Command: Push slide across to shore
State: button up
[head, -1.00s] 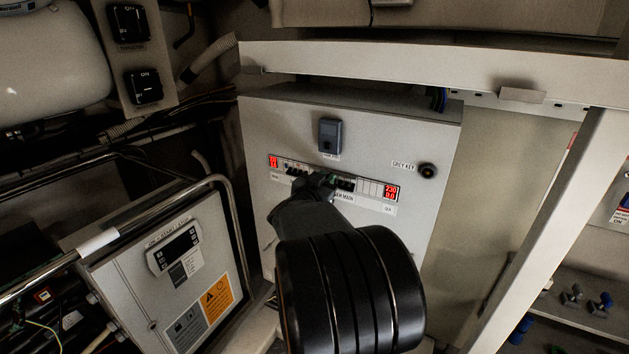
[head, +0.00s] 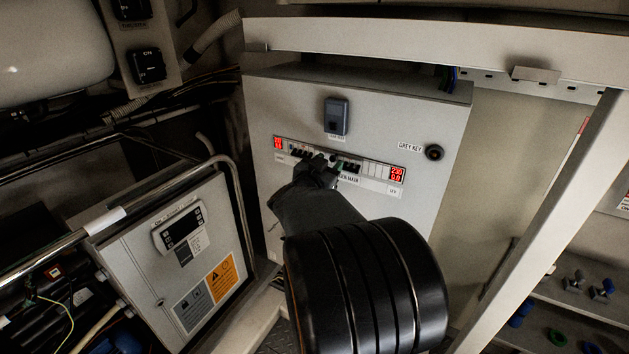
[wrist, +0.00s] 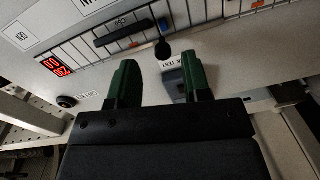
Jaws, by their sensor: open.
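A strip of breakers (head: 370,171) runs across the front of the grey cabinet (head: 400,115), with a red display at each end. A "GEN MAIN" label sits under it. In the wrist view, a dark elongated bar (wrist: 124,33) lies along the strip, possibly the slide. A black round-headed knob (wrist: 163,49) stands out beside it. My gripper (wrist: 162,82) is open, its two green fingers spread, with the knob showing in the gap between the fingertips. I cannot tell whether anything touches. In the head view my gripper (head: 325,166) covers the strip's middle and hides the slide.
A grey box (head: 336,117) sits above the strip, and a black key switch (head: 434,152) is to the right. A pale beam (head: 400,50) crosses above the cabinet and a slanted post (head: 560,220) stands at right. A controller box (head: 180,250) and metal rail are at left.

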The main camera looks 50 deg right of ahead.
jog(key=v, duration=1.2)
jog(key=shift+b, duration=0.45)
jog(key=shift+d, duration=0.1)
jog(key=w+a+f+n+t+y, duration=0.3)
jog(key=w+a+n+t+y, duration=0.15)
jog(key=a+y, duration=0.3)
jog(key=w+a+f+n+t+y, duration=0.3)
jog(key=w+a+n+y, duration=0.25)
jog(key=a+y, duration=0.2)
jog(key=s+a+f+n+g+y, duration=0.1)
jog(key=s+a+f+n+g, duration=0.1)
jog(key=s, duration=0.4)
jog(key=s+a+f+n+g+y, duration=0.1)
jog(key=s+a+f+n+g, duration=0.2)
jog(key=s+g, duration=0.3)
jog(key=shift+s+a+f+n, duration=0.35)
jog(key=shift+a+n, duration=0.2)
jog(key=shift+n, duration=0.25)
